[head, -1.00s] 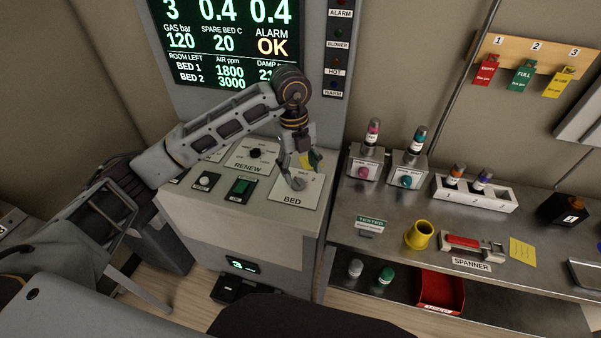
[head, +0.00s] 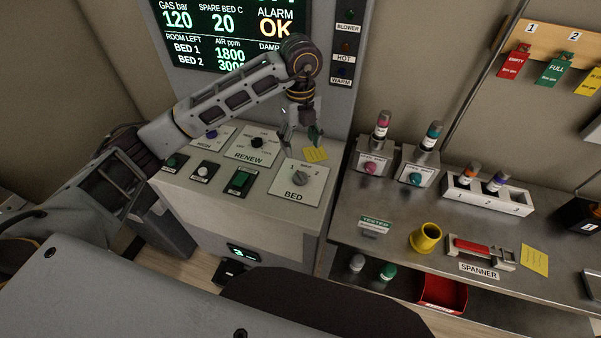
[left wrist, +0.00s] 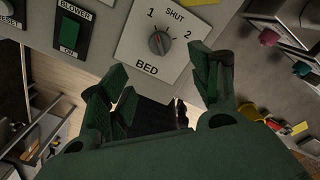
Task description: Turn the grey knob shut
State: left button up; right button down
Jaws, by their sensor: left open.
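The grey knob (head: 299,179) sits on the white BED plate (head: 311,193), on the sloping console top. It also shows in the left wrist view (left wrist: 159,42), where the plate has the marks 1, SHUT and 2. The knob's pointer is too small to read surely; it looks to be near SHUT. My left gripper (head: 301,138) is above and behind the knob, apart from it. In the left wrist view its green fingers (left wrist: 166,82) are spread wide with nothing between them. My right gripper is not in view.
Beside the BED plate are a green BLOWER switch (head: 240,181), the RENEW dial (head: 257,143) and a yellow note (head: 316,154). A display (head: 235,35) stands behind. A steel bench (head: 385,200) with a yellow cup (head: 425,238) and a spanner (head: 480,252) is to the right.

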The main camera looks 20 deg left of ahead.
aim_at(300, 175)
pick_arm(q)
jog(key=shift+f+p, duration=1.35)
jog(key=shift+f, duration=5.6)
jog(key=shift+c, duration=0.5)
jog(key=c, duration=1)
